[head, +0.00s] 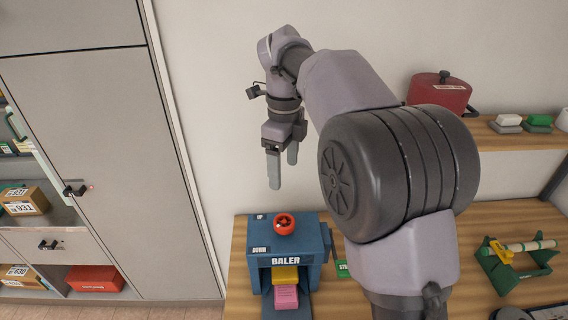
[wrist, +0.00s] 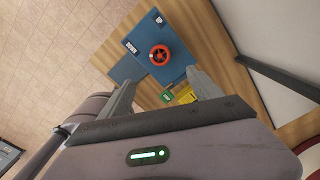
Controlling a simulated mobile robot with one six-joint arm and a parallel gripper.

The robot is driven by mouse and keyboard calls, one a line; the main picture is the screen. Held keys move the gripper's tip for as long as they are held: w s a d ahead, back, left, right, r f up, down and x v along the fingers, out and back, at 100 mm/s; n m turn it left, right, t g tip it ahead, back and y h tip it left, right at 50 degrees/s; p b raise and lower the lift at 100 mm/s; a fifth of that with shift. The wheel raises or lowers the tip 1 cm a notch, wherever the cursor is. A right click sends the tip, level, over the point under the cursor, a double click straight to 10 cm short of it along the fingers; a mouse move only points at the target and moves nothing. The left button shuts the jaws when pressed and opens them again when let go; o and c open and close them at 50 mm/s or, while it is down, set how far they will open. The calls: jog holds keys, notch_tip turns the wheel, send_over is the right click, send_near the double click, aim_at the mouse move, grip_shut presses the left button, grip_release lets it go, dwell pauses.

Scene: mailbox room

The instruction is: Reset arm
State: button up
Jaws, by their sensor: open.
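My gripper (head: 282,168) hangs pointing down in front of the wall, above the blue baler in the head view. Its two fingers are apart, with nothing between them. In the wrist view the gripper (wrist: 160,92) also shows its fingers spread, with the baler beyond them. My arm is bent, with its large dark joint filling the middle right of the head view.
The blue baler (head: 256,246) with a red knob (head: 285,223) stands on the wooden table (head: 476,232). A yellow and a pink block sit at its front. A red pot (head: 440,92) stands on a shelf. A green stand (head: 515,262) is at right, grey cabinets (head: 95,130) at left.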

jog(key=s+d+f+n+t+y+b, duration=0.1)
jog(key=s+d+f+n+t+b, duration=0.15)
jog(key=s+n+b, duration=0.5)
jog(key=s+d+f+n+t+y+b, duration=0.1)
jog(key=s+d+f+n+b, duration=0.35)
jog(key=s, duration=0.65)
jog(key=s+f+n+t+b, duration=0.2)
jog(key=s+f+n+b, duration=0.2)
jog(key=s+f+n, duration=0.3)
notch_tip(320, 180, down, 3)
jog(key=s, duration=0.2)
jog(key=shift+s, duration=0.3)
